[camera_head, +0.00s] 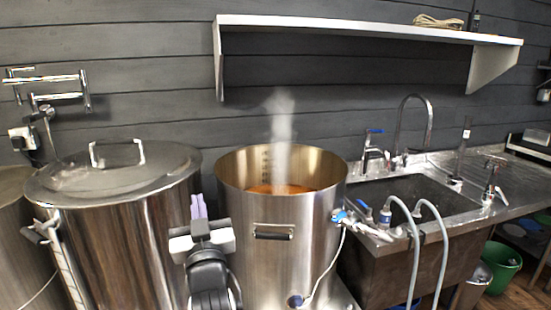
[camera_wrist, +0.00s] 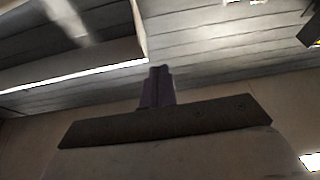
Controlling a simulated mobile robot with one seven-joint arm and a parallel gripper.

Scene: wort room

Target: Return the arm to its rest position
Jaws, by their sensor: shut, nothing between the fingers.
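My gripper (camera_head: 198,206) is at the lower middle of the head view, with its pale purple fingers pointing up and shut together on nothing. It is in front of the gap between the lidded steel kettle (camera_head: 120,240) and the open steel pot (camera_head: 290,250). In the wrist view the closed fingers (camera_wrist: 158,86) point toward the plank wall and the ceiling side. My dark arm link shows below the gripper in the head view.
The open pot holds orange-brown liquid (camera_head: 262,189) and gives off steam. A steel sink (camera_head: 415,200) with a tap and grey hoses (camera_head: 440,235) is at the right. A white shelf (camera_head: 370,30) hangs above. A green bucket (camera_head: 502,265) stands at the lower right.

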